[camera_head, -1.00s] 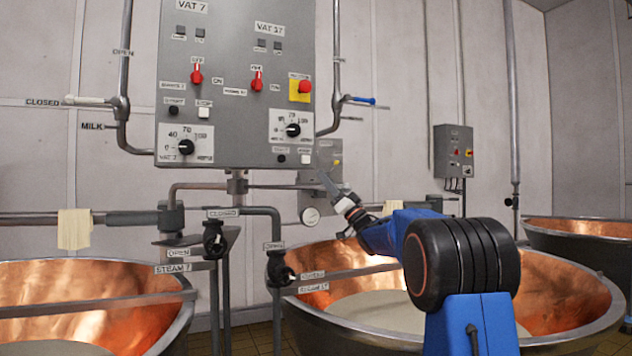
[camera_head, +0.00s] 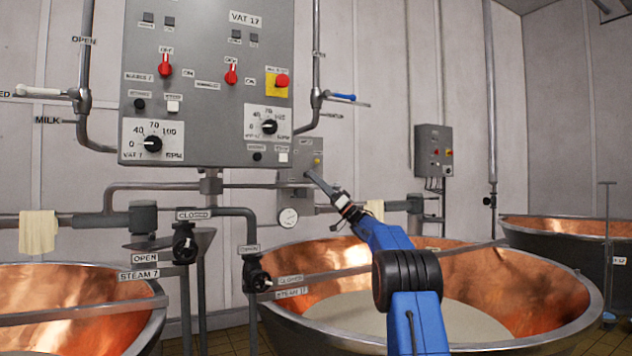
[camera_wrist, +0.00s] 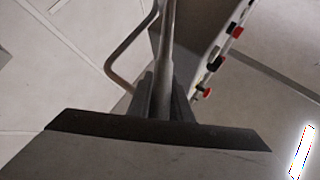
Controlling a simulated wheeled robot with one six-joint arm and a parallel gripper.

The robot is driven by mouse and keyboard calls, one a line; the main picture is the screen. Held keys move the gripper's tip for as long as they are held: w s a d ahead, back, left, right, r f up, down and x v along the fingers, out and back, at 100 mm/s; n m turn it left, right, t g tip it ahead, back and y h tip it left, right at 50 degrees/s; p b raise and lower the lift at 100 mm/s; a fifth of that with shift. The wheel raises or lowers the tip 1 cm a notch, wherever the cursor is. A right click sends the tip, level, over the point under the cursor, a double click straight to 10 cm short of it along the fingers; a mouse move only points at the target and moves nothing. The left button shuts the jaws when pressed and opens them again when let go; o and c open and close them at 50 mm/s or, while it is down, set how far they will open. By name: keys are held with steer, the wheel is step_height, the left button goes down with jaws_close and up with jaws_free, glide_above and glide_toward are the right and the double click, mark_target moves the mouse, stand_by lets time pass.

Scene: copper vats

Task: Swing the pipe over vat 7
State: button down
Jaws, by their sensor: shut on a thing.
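My gripper (camera_head: 318,183) reaches up and left, in front of the wall just right of the control panel. It is shut on a slim grey part, probably the pipe (camera_wrist: 165,70), which runs up the middle of the wrist view between dark fingers. How far the pipe extends is unclear in the head view. Vat 7 (camera_head: 40,290), by the panel's label, is the copper-lined vat at the left, partly cut off. A grey bar crosses it. My gripper is well to its right, above the back rim of the vat on the right, probably vat 17 (camera_head: 545,290), which holds pale liquid.
The control panel (camera_head: 205,80) hangs between the vats, with red knobs and dials. Valves (camera_head: 184,243) and steam pipes stand below it. A blue-handled valve (camera_head: 342,97) is right of it. White cloths (camera_head: 38,232) hang on the pipework. Another vat (camera_head: 560,227) stands far right.

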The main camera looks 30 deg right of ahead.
steer(key=shift+w+d+r, duration=0.1)
steer(key=shift+w, duration=0.1)
steer(key=shift+w, duration=0.1)
steer(key=c, duration=2)
jaws_free()
steer(key=o, duration=0.4)
steer(key=shift+w+d+f, duration=0.2)
steer(key=shift+f, duration=0.05)
steer(key=shift+s+r, duration=0.1)
steer(key=v, duration=1.7)
steer(key=shift+d, duration=0.1)
